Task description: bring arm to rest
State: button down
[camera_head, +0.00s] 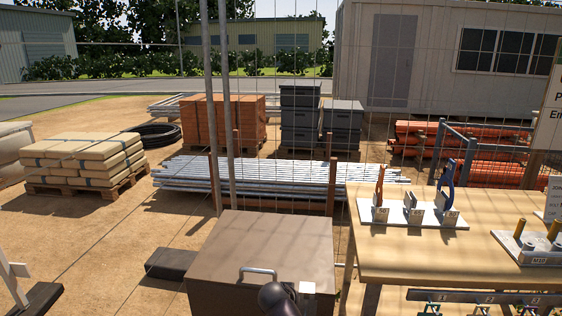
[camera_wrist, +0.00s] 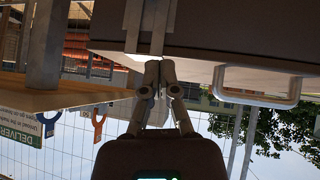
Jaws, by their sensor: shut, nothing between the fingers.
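My gripper (camera_wrist: 160,75) shows in the wrist view, with its fingertips together and nothing between them. In that view, which is upside down, it is close to a brown box (camera_wrist: 210,25) and a metal strip (camera_wrist: 150,25) on it. The box's silver handle (camera_wrist: 258,88) is to the right of the fingers, apart from them. In the head view a dark part of my arm (camera_head: 278,299) shows at the bottom edge, in front of the brown box (camera_head: 265,235). The fingers cannot be made out there.
A wooden table (camera_head: 430,250) stands right of the box, with tool holders (camera_head: 412,212) and a grey block with pegs (camera_head: 535,247) on it. Hooks (camera_head: 490,300) hang below its front edge. A wire fence and two poles (camera_head: 217,110) stand behind the box.

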jog(key=s+d+f+n+g+y, duration=0.1)
jog(key=s+d+f+g+y, duration=0.2)
jog(key=d, duration=0.4)
jog(key=s+d+f+n+g, duration=0.1)
jog(key=s+d+f+g, duration=0.1)
jog(key=s+d+g, duration=0.35)
notch_tip(320, 180, up, 15)
jog(key=p, duration=1.5)
jog(key=shift+d+r+y, duration=0.15)
jog(key=shift+d+y, duration=0.15)
jog(key=shift+d, duration=0.1)
